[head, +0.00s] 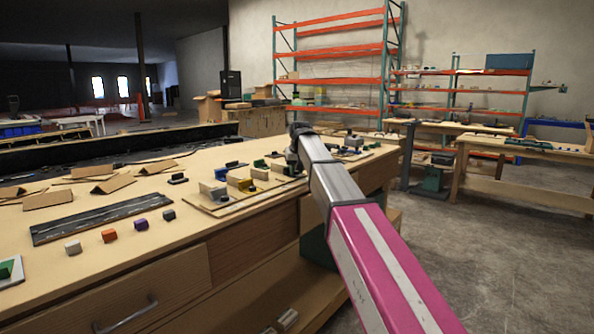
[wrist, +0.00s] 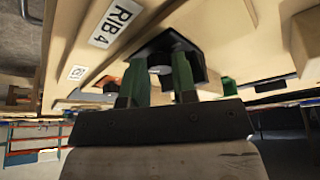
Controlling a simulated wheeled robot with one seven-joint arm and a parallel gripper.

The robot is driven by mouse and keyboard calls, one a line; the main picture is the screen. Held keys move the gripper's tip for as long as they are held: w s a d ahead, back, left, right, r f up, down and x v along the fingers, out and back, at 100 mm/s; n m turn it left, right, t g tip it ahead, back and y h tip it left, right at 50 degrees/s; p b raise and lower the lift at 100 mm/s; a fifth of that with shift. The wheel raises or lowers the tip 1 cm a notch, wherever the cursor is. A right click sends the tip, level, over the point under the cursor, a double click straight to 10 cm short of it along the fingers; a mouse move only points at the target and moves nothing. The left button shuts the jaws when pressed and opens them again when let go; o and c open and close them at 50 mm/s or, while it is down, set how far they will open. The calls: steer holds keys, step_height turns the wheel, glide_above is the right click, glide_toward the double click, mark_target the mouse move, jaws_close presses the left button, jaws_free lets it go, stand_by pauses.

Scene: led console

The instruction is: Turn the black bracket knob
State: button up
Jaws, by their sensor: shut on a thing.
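In the wrist view, my gripper (wrist: 158,66) has its two green fingers on either side of a black part, the black bracket knob (wrist: 166,42), which sits on a pale wooden board (wrist: 70,40). The fingers are shut on it. A small light-grey round piece (wrist: 160,71) shows between the fingers. The lower part of the knob is partly hidden by the fingers. In the head view, my arm reaches to the right end of the bench, and its wrist hides the knob and fingertips.
A label reading "RIB 4" (wrist: 115,22) is on the board beside the knob. Small cubes, including an orange one (head: 109,236), lie nearer. The floor to the right (head: 500,260) is clear.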

steer(key=m, duration=0.2)
steer(key=m+h, duration=0.2)
steer(key=m, duration=0.1)
steer(key=shift+w+a+m, duration=0.1)
steer(key=shift+a+m, duration=0.2)
steer(key=m+h, duration=0.1)
steer(key=m, duration=0.2)
steer(key=m+g+h, duration=0.1)
steer(key=m, duration=0.1)
steer(key=shift+w+a+r+m, duration=0.1)
steer(key=shift+w+a+m, duration=0.1)
steer(key=shift+m, duration=0.2)
steer(key=shift+s, duration=0.1)
steer(key=o, duration=1)
steer(key=shift+c, duration=0.2)
